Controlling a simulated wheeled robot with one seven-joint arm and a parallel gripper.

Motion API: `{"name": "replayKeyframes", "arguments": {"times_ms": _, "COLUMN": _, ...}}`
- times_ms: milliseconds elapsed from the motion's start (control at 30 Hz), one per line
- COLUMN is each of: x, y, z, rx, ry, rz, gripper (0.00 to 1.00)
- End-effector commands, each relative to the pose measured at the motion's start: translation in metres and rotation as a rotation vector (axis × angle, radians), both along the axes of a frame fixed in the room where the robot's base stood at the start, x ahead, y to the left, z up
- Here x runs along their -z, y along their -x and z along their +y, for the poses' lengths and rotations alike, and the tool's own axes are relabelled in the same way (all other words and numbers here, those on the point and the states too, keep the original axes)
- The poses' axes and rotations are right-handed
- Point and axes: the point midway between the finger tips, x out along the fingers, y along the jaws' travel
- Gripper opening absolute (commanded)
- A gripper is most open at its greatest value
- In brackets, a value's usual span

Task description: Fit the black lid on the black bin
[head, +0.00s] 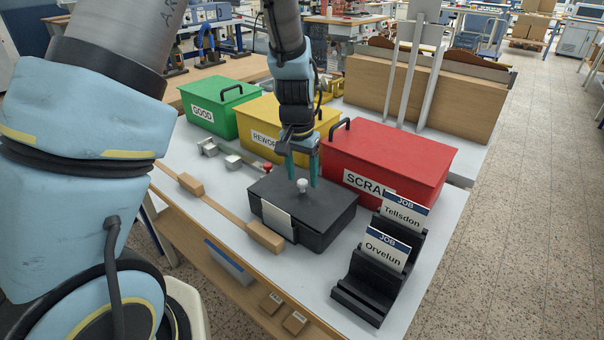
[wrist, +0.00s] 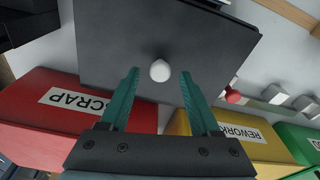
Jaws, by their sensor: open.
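The black bin (head: 321,233) stands on the table in the middle of the head view, with a blank white label on its front. The black lid (head: 279,196) lies on top of the bin and has a white round knob (head: 302,186). In the wrist view the lid (wrist: 115,45) fills the upper middle, with the knob (wrist: 160,71) near its centre. My gripper (head: 302,183) is over the lid with its teal fingers pointing down. In the wrist view the fingers are spread apart, one to each side of the knob. Whether the lid is fully seated cannot be told.
A red SCRAP bin (head: 390,155), a yellow REWORK bin (head: 262,115) and a green GOOD bin (head: 212,98) stand behind. A black card holder (head: 365,287) with job cards is at right. A wooden strip (head: 225,213) lies left of the black bin.

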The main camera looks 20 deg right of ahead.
Motion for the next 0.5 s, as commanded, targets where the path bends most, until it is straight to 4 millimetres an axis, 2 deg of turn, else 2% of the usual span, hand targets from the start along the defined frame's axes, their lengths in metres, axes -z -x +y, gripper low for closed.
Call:
{"name": "replayKeyframes", "arguments": {"times_ms": 133, "x": -0.006, "y": 0.0, "z": 0.0, "rx": 0.0, "ry": 0.001, "rz": -0.001, "gripper": 0.63}}
{"name": "replayKeyframes", "arguments": {"times_ms": 267, "x": -0.02, "y": 0.0, "z": -0.001, "rx": 0.001, "ry": 0.004, "rz": -0.003, "gripper": 0.63}}
{"name": "replayKeyframes", "arguments": {"times_ms": 500, "x": -0.07, "y": 0.004, "z": 0.004, "rx": 0.002, "ry": 0.007, "rz": -0.006, "gripper": 0.63}}
